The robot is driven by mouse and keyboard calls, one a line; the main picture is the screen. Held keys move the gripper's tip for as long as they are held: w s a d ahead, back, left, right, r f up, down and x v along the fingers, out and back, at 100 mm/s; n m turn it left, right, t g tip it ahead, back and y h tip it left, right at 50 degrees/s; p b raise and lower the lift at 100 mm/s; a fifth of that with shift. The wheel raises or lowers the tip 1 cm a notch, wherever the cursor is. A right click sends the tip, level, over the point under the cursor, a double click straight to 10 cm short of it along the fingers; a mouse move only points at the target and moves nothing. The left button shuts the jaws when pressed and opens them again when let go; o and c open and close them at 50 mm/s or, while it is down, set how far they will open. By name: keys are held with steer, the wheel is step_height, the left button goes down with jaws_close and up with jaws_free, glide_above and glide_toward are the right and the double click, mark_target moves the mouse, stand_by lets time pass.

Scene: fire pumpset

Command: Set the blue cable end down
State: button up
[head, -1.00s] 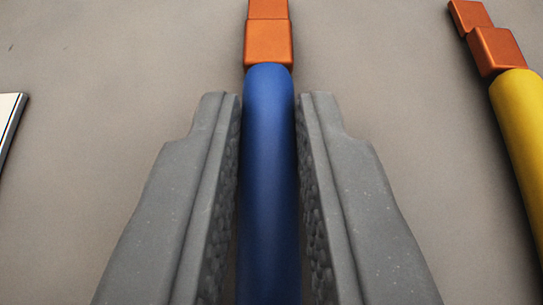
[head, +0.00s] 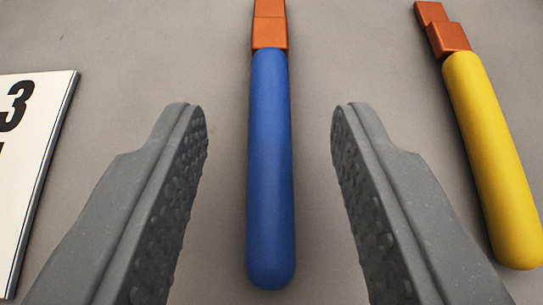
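The blue cable end (head: 270,170) is a blue rounded rod with an orange-copper blocky tip (head: 269,25) at its far end. It points away from me near the middle of the head view and appears to lie on the grey surface. My gripper (head: 269,112) is open, with one grey, studded finger on each side of the blue rod. There is a clear gap between the rod and each finger. The near rounded end of the rod shows fully between the fingers.
A yellow cable end (head: 492,165) with a similar copper tip lies tilted to the right, beyond my right finger. A white plate (head: 28,170) with a black "3" is at the left edge. Grey surface shows between them.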

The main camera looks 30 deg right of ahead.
steer(key=p+v, duration=0.1)
steer(key=v, duration=0.7)
steer(key=shift+a, duration=0.15)
steer(key=shift+s, duration=0.1)
steer(key=w+a+r+n+t+y, duration=0.1)
steer(key=w+a+r, duration=0.3)
steer(key=r, duration=0.6)
steer(key=w+a+r+n+t, duration=0.1)
steer(key=a+r, duration=0.6)
steer(key=r, duration=0.3)
steer(key=w+a+r+n+t+y, duration=0.1)
steer(key=w+a+r, duration=0.3)
steer(key=r, duration=0.5)
steer(key=s+a+r+n+y, duration=0.1)
steer(key=s+a+r, duration=0.3)
steer(key=r, duration=0.4)
steer(key=s+a+r+n+t+y, duration=0.1)
steer(key=s+a+r, duration=0.4)
steer(key=a+r, duration=0.2)
steer(key=s+a+r+n+t+y, duration=0.1)
steer(key=s+a+r+y, duration=0.1)
steer(key=s+a+r, duration=0.3)
step_height(320, 180, up, 4)
steer(key=shift+a+f, duration=0.2)
steer(key=shift+a, duration=0.2)
